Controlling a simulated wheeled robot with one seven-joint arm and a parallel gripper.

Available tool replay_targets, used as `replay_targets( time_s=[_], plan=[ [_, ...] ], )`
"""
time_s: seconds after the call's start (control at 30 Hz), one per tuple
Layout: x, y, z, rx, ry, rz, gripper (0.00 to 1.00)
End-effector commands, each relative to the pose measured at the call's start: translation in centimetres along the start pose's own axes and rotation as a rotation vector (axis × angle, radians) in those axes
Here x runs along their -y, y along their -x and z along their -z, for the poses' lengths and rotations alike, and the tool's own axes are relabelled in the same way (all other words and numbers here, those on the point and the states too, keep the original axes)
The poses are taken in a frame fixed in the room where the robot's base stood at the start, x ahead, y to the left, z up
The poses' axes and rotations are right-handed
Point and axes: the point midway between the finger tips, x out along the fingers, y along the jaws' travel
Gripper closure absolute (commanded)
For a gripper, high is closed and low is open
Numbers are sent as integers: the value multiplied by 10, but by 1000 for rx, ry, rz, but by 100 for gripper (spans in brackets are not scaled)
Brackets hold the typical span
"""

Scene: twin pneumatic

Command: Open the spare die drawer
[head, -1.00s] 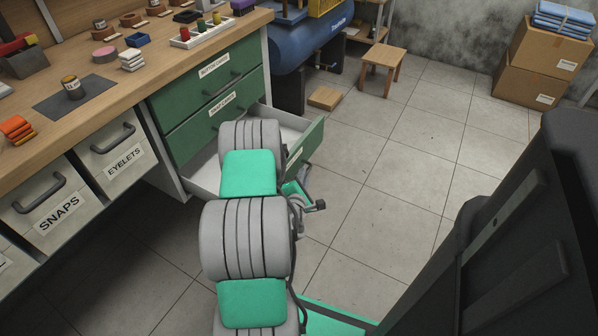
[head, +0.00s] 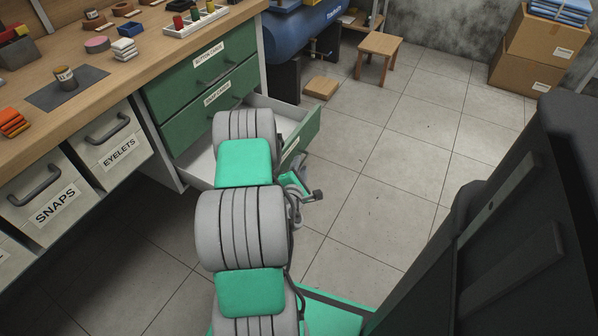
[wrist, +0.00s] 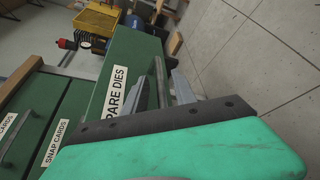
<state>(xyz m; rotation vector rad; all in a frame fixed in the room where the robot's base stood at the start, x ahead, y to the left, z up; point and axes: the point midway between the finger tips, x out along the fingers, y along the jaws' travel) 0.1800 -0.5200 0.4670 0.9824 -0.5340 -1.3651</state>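The spare die drawer (head: 303,137) is the bottom drawer of the green cabinet and stands well out, its pale inside showing in the head view. In the wrist view its green front bears a SPARE DIES label (wrist: 126,82), with a grey bar handle (wrist: 160,78) beside it. My gripper (wrist: 162,92) has its two grey fingers apart, one on each side of the handle. I cannot tell whether either finger touches it. In the head view my arm hides part of the drawer, and the fingertips are not clear.
Two shut green drawers (head: 212,72) sit above. EYELETS (head: 112,145) and SNAPS (head: 48,205) bins are under the wooden bench at left. The tiled floor right of the drawer is clear.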

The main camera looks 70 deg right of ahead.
Motion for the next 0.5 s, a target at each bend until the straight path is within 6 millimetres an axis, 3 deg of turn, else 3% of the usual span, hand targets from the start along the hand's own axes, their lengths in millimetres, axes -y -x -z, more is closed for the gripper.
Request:
replay_targets(
  time_s=[0.3, 0.5],
  plan=[
    [2, 49, 2, -2, 1, -2, 67],
    [1, 70, 1, -1, 0, 0, 67]
  ],
)
